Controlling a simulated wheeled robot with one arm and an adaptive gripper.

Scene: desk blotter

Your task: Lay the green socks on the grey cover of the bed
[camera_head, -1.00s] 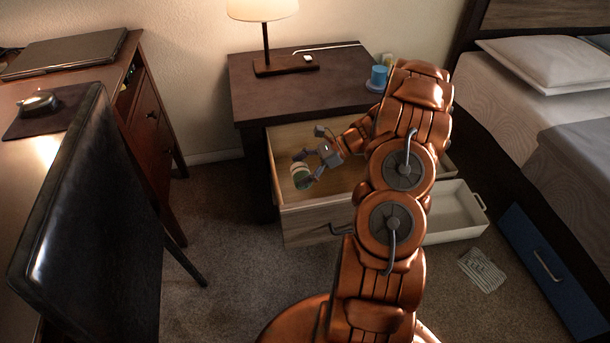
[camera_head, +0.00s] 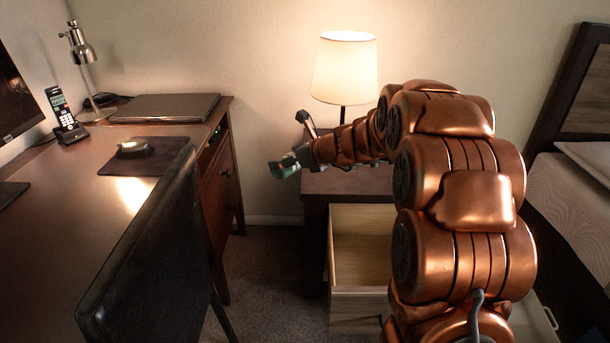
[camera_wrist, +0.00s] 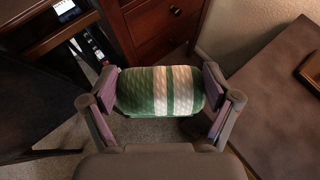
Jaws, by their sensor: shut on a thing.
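My gripper (camera_head: 291,163) is raised to the left of the lamp, above the level of the nightstand top. It is shut on the green socks (camera_head: 283,168), a rolled bundle. In the wrist view the socks (camera_wrist: 160,90) show green and cream knitted stripes, squeezed between both fingers (camera_wrist: 160,97).
The nightstand (camera_head: 318,183) has an open, empty-looking drawer (camera_head: 362,250). A lit lamp (camera_head: 345,70) stands on it. A black chair (camera_head: 140,260) and a desk (camera_head: 75,200) with a closed laptop (camera_head: 165,107) are at left. A pillow (camera_head: 590,158) lies on the bed.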

